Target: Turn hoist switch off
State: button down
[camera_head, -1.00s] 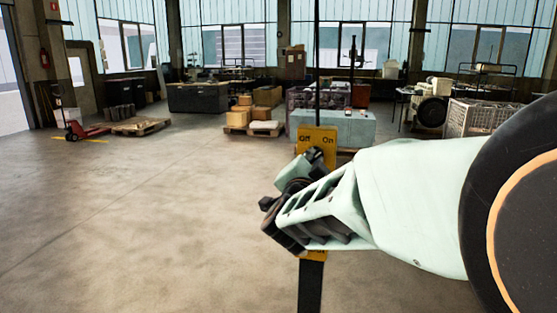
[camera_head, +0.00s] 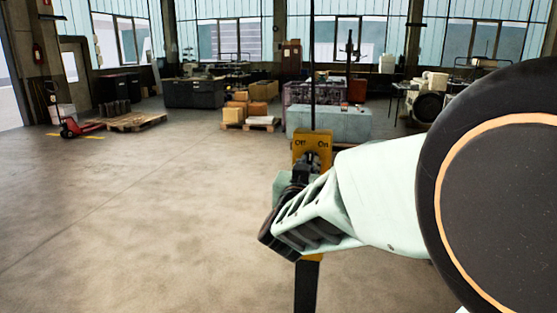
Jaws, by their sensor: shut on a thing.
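The hoist switch is a yellow box (camera_head: 313,140) on a black hanging strip in the middle of the head view, with "Off" at its top left and "On" at its top right. A dark knob (camera_head: 311,161) shows just below the labels. My gripper (camera_head: 305,176) reaches in from the right, in front of the box, and is shut on the knob. My gripper and wrist hide most of the box's middle. The exact finger contact and the knob's setting are hard to make out.
A cable runs up from the box. The concrete floor (camera_head: 150,220) is clear at the left and centre. Behind stand pallets with cartons (camera_head: 250,110), a grey-blue crate (camera_head: 340,123) and a red pallet jack (camera_head: 75,128), all far off.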

jog(key=n+p, duration=0.2)
jog(key=n, duration=0.3)
jog(key=shift+r+n, duration=0.15)
jog(key=shift+n, duration=0.15)
jog(key=shift+n+p, duration=0.75)
jog(key=shift+n, duration=0.95)
jog(key=c, duration=2)
grip_release()
jog(key=shift+o, duration=0.2)
jog(key=shift+f, duration=0.2)
